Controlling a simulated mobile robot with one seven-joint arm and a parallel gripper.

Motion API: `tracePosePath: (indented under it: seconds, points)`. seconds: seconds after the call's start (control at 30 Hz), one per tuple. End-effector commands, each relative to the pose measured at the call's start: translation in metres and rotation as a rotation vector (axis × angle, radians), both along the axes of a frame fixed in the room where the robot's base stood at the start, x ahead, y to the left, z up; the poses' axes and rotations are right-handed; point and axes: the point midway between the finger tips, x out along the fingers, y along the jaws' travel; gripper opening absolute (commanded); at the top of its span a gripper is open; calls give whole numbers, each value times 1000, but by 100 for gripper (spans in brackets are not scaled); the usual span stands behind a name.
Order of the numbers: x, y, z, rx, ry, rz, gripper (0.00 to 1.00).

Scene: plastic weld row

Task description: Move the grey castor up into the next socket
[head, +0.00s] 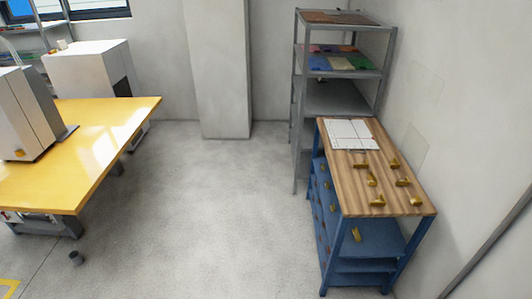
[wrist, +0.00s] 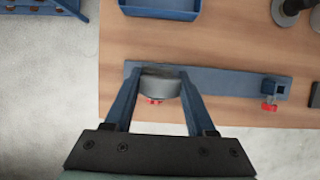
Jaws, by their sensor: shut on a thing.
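In the wrist view, my gripper (wrist: 159,76) is shut on a grey castor (wrist: 160,87), a short round piece held between its two blue fingers. The castor is over the left end of a long blue bar (wrist: 225,82) on the wooden table. A red part (wrist: 152,101) shows just below the castor. At the bar's right end is a dark block (wrist: 267,87) with a red part (wrist: 268,105) below it. I cannot tell whether the castor touches the bar or sits in a socket, since it hides that spot. My gripper is not visible in the head view.
A blue tray (wrist: 162,11) lies behind the bar, and a dark round-based object (wrist: 290,10) stands at the back right. The wooden tabletop (wrist: 215,45) is bare between them. The head view shows a yellow table (head: 110,115), a blue bench (head: 365,240) and open floor (head: 220,210).

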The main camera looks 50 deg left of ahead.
Motion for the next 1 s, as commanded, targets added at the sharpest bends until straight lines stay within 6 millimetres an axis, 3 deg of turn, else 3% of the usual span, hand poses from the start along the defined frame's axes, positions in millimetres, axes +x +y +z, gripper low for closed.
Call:
tracePosePath:
  seconds: [0.63, 1.0]
  points:
    - [0, 0, -19, 0, -1, -1, 0]
    - [0, 0, -20, 0, 0, -1, 0]
